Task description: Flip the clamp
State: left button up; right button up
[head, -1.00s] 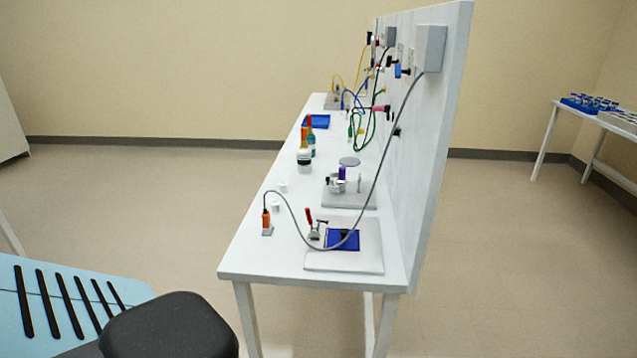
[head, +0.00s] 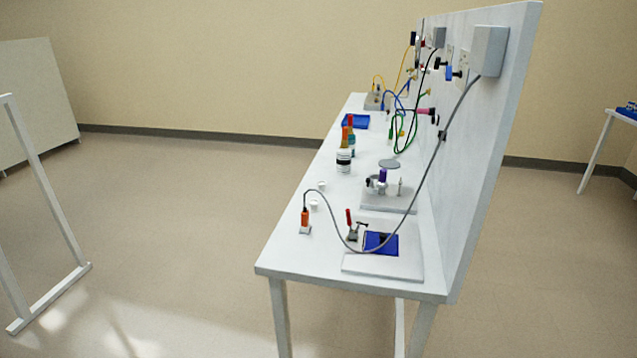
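A small toggle clamp (head: 353,232) with a red handle stands on the near part of the white bench. Its handle points up, and a short dark arm reaches right from it toward the blue square. It sits at the left edge of a light grey plate (head: 408,266) that carries the blue square (head: 376,243). A grey cable passes close in front of the clamp. Neither of my grippers shows in the head view.
The white bench (head: 290,262) has a tall back panel (head: 497,130) on its right. An orange-topped tool (head: 305,222) stands left of the clamp, joined to the cable (head: 428,160). Bottles (head: 344,160) stand farther back. A white frame (head: 40,215) stands at left; the floor between is clear.

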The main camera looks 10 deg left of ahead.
aim_at(372, 184)
jog(key=j+z, duration=0.15)
jog(key=z, duration=0.3)
jog(key=j+z, duration=0.15)
jog(key=z, duration=0.3)
jog(key=j+z, duration=0.2)
jog(key=z, duration=0.25)
jog(key=k+j+z, duration=0.1)
jog(key=j+z, duration=0.2)
jog(key=j, duration=0.15)
jog(key=k+j+z, duration=0.1)
jog(key=j+z, duration=0.15)
jog(key=j, duration=0.15)
jog(key=k+j, duration=0.15)
jog(key=j, duration=0.25)
jog(key=k+j+z, duration=0.1)
jog(key=j, duration=0.3)
jog(key=k+j+z, duration=0.1)
jog(key=k+j, duration=0.15)
jog(key=j, duration=0.15)
jog(key=k+j, duration=0.2)
jog(key=j, duration=0.2)
